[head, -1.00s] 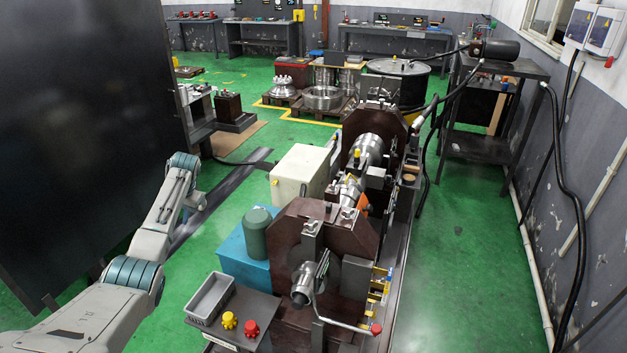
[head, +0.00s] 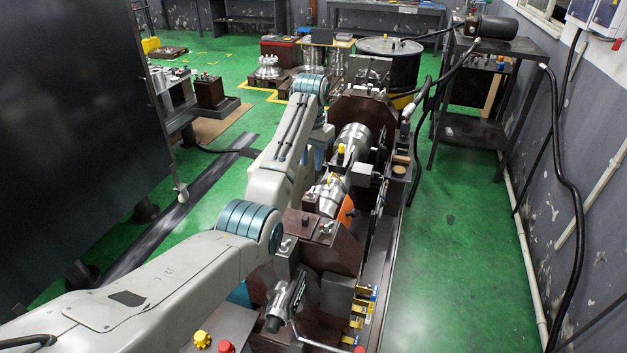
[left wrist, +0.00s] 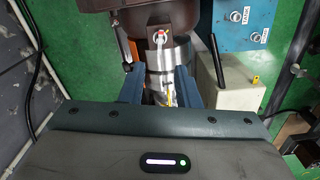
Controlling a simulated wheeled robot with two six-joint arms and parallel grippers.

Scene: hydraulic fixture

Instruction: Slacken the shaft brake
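The silver shaft assembly (head: 352,143) runs along the dark red fixture, with a yellow-topped part (head: 340,152) on it. I cannot tell for certain which part is the shaft brake. My left gripper (head: 319,158) hangs just left of the shaft, partly hidden by my arm. In the left wrist view, its two blue fingers (left wrist: 160,90) stand apart, with the silver cylinder (left wrist: 158,78) and a small yellow piece (left wrist: 171,98) showing between them. I see no clear contact. The fingertips' depth is hard to judge. My right gripper is not in view.
A dark red housing (head: 335,245) stands in front, near yellow and red knobs (head: 202,339). A cream box (left wrist: 232,95) and blue panel (left wrist: 245,25) show in the wrist view. A black drum (head: 392,70) stands behind. Green floor is free at right.

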